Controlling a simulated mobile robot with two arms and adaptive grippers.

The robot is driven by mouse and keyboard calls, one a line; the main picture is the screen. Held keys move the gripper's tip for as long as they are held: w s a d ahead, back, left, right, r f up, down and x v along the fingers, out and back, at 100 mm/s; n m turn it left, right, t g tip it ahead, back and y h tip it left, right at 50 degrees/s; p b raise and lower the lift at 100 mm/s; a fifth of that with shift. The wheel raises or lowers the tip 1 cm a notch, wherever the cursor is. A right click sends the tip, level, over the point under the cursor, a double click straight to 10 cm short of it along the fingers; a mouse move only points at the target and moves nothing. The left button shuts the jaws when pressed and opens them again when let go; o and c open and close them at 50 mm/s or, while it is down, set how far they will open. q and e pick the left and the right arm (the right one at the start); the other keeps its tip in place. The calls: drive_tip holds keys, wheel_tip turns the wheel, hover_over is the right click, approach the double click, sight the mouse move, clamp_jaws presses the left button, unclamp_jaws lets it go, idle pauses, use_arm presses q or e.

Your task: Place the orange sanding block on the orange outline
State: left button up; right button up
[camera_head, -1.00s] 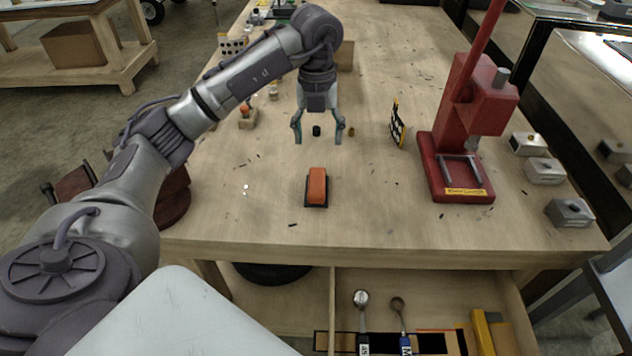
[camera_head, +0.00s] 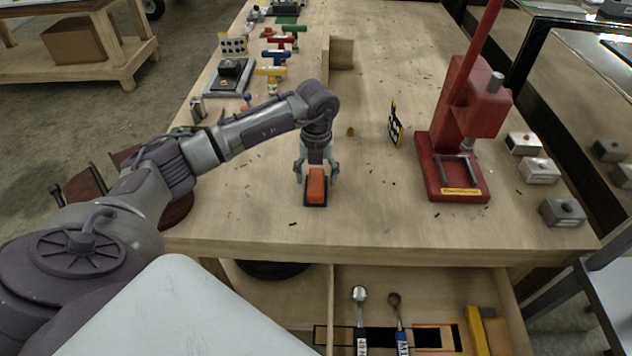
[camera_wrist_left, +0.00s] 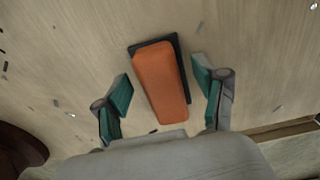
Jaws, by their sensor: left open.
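The orange sanding block (camera_head: 316,186) lies on the wooden bench top near its front edge, on a dark base. My left gripper (camera_head: 317,176) is at the block's far end in the head view, pointing down, its fingers on either side. In the left wrist view the block (camera_wrist_left: 160,82) lies between the two open teal fingertips of my left gripper (camera_wrist_left: 162,92), with gaps on both sides. An orange outline (camera_head: 434,338) shows in the open drawer below the bench, in a dark insert at the right. My right gripper is not in view.
The open drawer also holds two spoon-like tools (camera_head: 360,315) (camera_head: 397,320) and a yellow tool (camera_head: 478,330). A red press (camera_head: 455,150) stands to the right on the bench. Coloured tools line the bench's left side.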

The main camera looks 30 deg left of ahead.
sight(318, 175)
use_arm(q)
drive_tip(key=shift+f, duration=0.3)
clamp_jaws()
drive_tip(key=shift+r, duration=0.15)
drive_tip(key=shift+r+b, duration=0.35)
drive_tip(key=shift+r, duration=0.25)
wheel_tip(318, 175, up, 3)
drive_tip(key=shift+w+d+f+b, duration=0.1)
drive_tip(key=shift+d+b, duration=0.05)
drive_tip(key=shift+b, duration=0.35)
drive_tip(key=w+d+r+b, duration=0.2)
drive_tip(key=d+r, duration=0.4)
drive_tip(key=d, duration=0.5)
drive_tip(key=shift+w+r, duration=0.4)
drive_tip(key=shift+w, duration=0.1)
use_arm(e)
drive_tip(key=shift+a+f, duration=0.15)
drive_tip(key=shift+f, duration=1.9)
